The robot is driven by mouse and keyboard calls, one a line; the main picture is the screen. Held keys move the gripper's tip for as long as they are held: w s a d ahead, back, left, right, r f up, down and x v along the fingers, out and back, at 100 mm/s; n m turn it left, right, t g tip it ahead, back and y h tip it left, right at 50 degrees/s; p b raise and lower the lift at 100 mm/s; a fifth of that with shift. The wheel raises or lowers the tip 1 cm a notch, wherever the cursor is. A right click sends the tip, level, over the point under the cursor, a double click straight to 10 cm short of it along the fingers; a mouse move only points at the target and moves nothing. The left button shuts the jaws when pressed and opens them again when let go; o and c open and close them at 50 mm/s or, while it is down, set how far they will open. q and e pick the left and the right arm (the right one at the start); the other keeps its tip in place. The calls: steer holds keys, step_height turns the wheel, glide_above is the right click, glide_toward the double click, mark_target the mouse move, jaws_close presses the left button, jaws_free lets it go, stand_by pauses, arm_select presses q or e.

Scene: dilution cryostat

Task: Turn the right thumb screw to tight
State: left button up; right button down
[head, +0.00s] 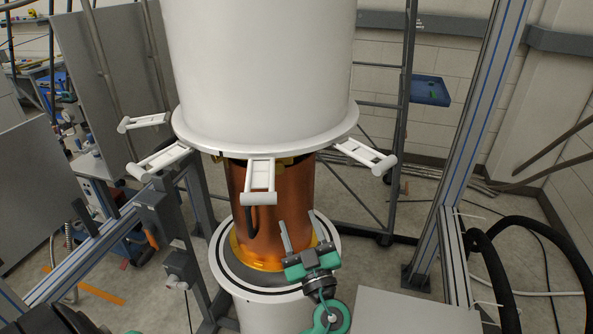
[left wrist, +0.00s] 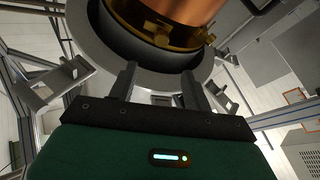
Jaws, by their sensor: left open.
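My left gripper (head: 295,218) is open, its two fingers pointing up in front of the copper-coloured cylinder (head: 268,190). Nothing shows between the fingers. It also shows open in the left wrist view (left wrist: 159,70), with the grey ring (left wrist: 108,32) and gold-coloured flange (left wrist: 150,22) beyond the fingertips. White brackets with bar ends stick out around the upper white vessel's rim; the front one (head: 259,183) hangs above the gripper, and another is at the right (head: 364,155). I cannot make out for sure which part is the right thumb screw. My right gripper is not in view.
The large white vessel (head: 258,65) hangs over the copper cylinder. A metal frame post (head: 478,130) stands at the right and a grey frame (head: 165,215) at the left. Black hoses (head: 540,260) and a pale flat surface (head: 405,312) are at lower right.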

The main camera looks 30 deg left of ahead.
mark_target(279, 171)
arm_select(q)
steer(key=p+x, duration=0.7)
steer(key=x, duration=0.5)
steer(key=shift+a+r, duration=0.1)
steer(key=shift+a, duration=0.05)
steer(key=shift+w+a+p, duration=0.35)
steer(key=shift+a+p, duration=0.05)
steer(key=shift+p, duration=0.05)
steer(key=shift+c, duration=0.4)
